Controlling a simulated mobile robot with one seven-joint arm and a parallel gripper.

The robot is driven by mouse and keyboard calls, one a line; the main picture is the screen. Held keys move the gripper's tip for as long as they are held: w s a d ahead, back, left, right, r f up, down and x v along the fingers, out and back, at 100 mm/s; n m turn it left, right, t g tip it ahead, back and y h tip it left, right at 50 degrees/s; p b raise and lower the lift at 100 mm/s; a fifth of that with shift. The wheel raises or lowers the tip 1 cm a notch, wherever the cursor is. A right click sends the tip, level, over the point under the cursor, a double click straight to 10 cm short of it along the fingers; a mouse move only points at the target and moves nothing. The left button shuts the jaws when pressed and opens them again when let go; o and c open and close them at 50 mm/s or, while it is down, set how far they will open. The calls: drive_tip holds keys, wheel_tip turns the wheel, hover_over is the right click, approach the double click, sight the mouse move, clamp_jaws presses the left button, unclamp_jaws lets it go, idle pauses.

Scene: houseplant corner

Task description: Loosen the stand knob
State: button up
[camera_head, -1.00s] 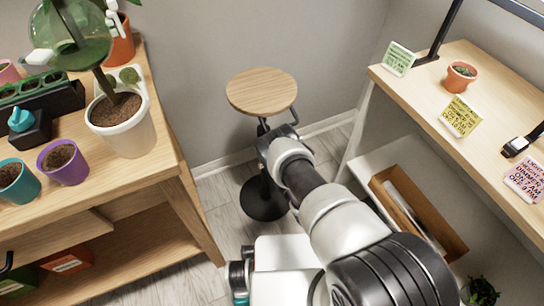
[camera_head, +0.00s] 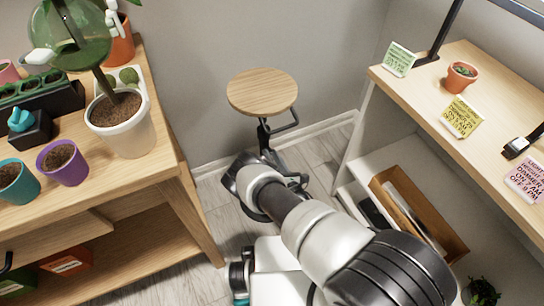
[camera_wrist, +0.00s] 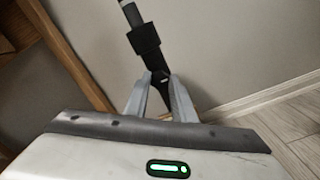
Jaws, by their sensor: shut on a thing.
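The stand has a round wooden top (camera_head: 262,92) on a dark post (camera_head: 263,133), at the middle of the head view. My wrist hides most of its lower post and base. In the wrist view, the post's black collar (camera_wrist: 144,38) shows at the top, tilted in the picture. Just below it, my gripper (camera_wrist: 160,80) is shut on a small dark part, apparently the stand knob (camera_wrist: 161,92), between its two grey fingers. The knob's shape and how far it is turned cannot be told. The head view hides my fingertips behind my wrist.
A wooden plant table (camera_head: 175,165) with several pots stands at the left. Grey wall lies close behind the stand.

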drive_tip(key=shift+w+a+r+n, duration=0.1)
drive_tip(key=shift+a+r+n, duration=0.05)
drive_tip(key=shift+n, duration=0.25)
drive_tip(key=o, duration=1.1)
drive_tip(key=shift+c, duration=0.2)
